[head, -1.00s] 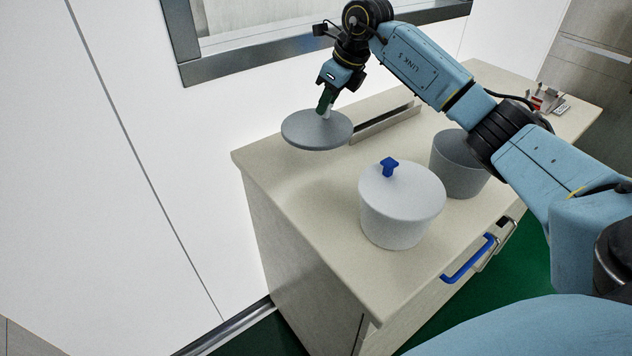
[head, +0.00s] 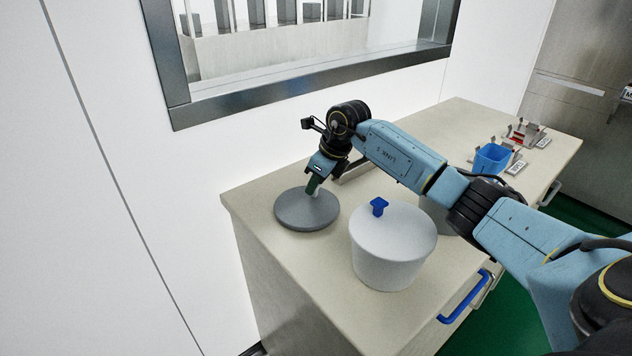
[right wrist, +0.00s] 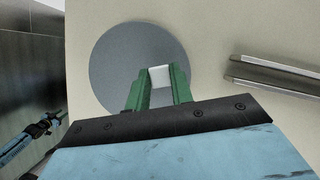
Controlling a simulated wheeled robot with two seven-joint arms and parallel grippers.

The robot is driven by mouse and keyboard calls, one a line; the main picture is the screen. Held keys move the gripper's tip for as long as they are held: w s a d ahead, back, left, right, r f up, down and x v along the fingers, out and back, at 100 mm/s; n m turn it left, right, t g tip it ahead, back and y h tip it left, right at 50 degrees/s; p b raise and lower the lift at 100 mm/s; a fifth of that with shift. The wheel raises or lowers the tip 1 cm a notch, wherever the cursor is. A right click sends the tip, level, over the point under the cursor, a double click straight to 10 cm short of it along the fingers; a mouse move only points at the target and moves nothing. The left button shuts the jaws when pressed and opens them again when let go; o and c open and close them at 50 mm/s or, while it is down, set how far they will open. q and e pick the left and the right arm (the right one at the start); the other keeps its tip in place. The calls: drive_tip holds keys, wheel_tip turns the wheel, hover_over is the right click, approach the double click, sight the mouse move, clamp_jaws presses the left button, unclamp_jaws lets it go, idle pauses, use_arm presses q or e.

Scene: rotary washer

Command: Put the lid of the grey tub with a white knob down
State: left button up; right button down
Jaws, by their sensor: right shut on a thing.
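The round grey lid (head: 306,212) is at the left end of the counter in the head view, level and at or very close to the counter top; I cannot tell whether it touches. My right gripper (head: 314,187) is above it, shut on its white knob. In the right wrist view the green fingers of my right gripper (right wrist: 159,85) hold the white knob (right wrist: 160,76), with the grey lid (right wrist: 120,62) below. The grey tub (head: 432,210) stands behind my right arm, mostly hidden by it and the white tub. My left gripper is not in view.
A white tub (head: 390,262) with a lid and blue knob (head: 379,206) stands just right of the grey lid. A metal rail (right wrist: 275,75) lies near the lid. A blue container (head: 491,158) and small metal racks stand farther right. The counter's front left is clear.

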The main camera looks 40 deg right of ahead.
drive_tip(key=shift+f, duration=0.2)
drive_tip(key=c, duration=1.2)
unclamp_jaws()
drive_tip(key=shift+c, duration=0.2)
drive_tip(key=shift+s+d+r, duration=0.1)
drive_tip(key=shift+r, duration=0.45)
drive_tip(key=v, duration=1.1)
drive_tip(key=shift+s+r, duration=0.1)
